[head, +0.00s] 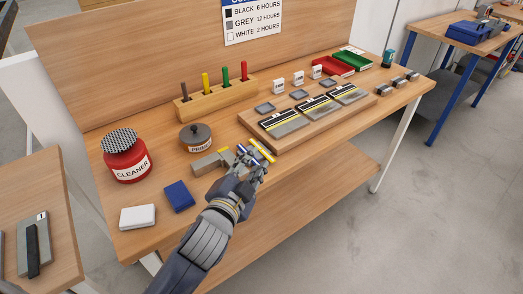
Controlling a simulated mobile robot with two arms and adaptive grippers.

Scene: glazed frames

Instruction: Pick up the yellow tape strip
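My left gripper (254,157) reaches in from the bottom and is over the front edge of the workbench, in front of the wooden board. A narrow yellow strip (262,150), which looks like the yellow tape strip, lies slantwise right at its fingertips. The fingers overlap the strip in this view, so I cannot tell whether they grip it or are just beside it. A grey block-like holder (211,162) with a yellow end stands just left of the gripper. My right gripper is not in view.
The wooden board (318,121) holds grey plates with black and yellow stripes. A red cleaner can (126,158), a primer pot (196,138), a blue block (179,196) and a white block (138,216) stand to the left. A marker rack (217,101) stands behind.

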